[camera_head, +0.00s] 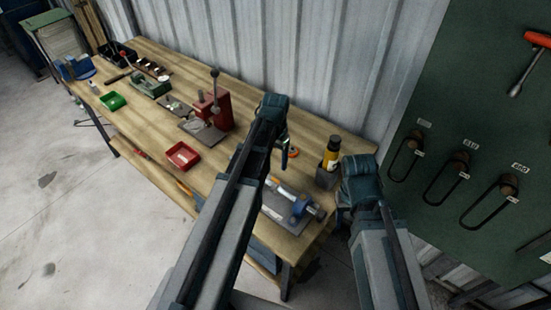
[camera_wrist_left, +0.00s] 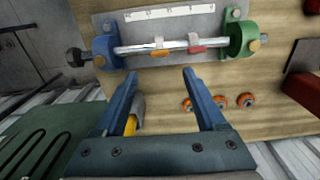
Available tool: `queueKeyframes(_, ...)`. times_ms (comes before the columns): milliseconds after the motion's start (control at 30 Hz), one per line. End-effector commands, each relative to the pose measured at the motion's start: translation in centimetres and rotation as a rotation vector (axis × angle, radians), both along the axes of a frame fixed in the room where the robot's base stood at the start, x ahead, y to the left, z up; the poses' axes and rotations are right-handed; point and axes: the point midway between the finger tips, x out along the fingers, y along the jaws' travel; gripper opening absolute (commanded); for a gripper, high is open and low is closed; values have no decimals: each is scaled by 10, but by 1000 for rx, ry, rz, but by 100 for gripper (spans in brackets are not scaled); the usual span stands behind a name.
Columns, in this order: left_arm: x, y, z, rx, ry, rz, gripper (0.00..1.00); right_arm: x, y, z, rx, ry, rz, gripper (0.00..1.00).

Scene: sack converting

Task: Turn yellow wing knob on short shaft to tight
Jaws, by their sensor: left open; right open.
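A metal shaft (camera_wrist_left: 130,48) lies across a grey plate, held between a blue bracket (camera_wrist_left: 105,50) and a green bracket (camera_wrist_left: 240,40). A small yellow-orange piece (camera_wrist_left: 157,47) sits on the shaft, likely the yellow wing knob, with a red piece (camera_wrist_left: 197,44) to its right. The fixture plate (camera_head: 277,207) also shows in the head view, partly hidden by my left arm. My left gripper (camera_wrist_left: 160,72) is open and empty, its fingertips below the shaft in the wrist picture, apart from the pieces. My right gripper (camera_head: 345,212) is right of the fixture, its fingers hardly visible.
A yellow bottle (camera_head: 331,153) stands in a dark holder behind the fixture. Orange rings (camera_wrist_left: 220,101) lie on the bench near my left fingers. A red press (camera_head: 215,108) and red tray (camera_head: 183,155) are further left. A green tool board (camera_head: 490,110) stands at right.

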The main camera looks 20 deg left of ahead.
Motion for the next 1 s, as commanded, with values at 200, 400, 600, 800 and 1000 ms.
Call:
queueKeyframes(200, 0, 0, 36, 0, 0, 0, 72, 0, 0, 36, 1, 1, -2, 50)
queueKeyframes(400, 0, 0, 43, 0, 0, 0, 72, 0, 0, 43, 0, 2, 0, 50)
queueKeyframes(600, 0, 0, 42, 0, 0, 0, 72, 0, 0, 42, 0, 2, 0, 50)
queueKeyframes(800, 0, 0, 42, 0, 0, 0, 72, 0, 0, 42, 1, 1, 0, 50)
queueKeyframes(1000, -13, -16, 24, 6, 5, -2, 72, 0, 0, 24, 0, 1, 1, 50)
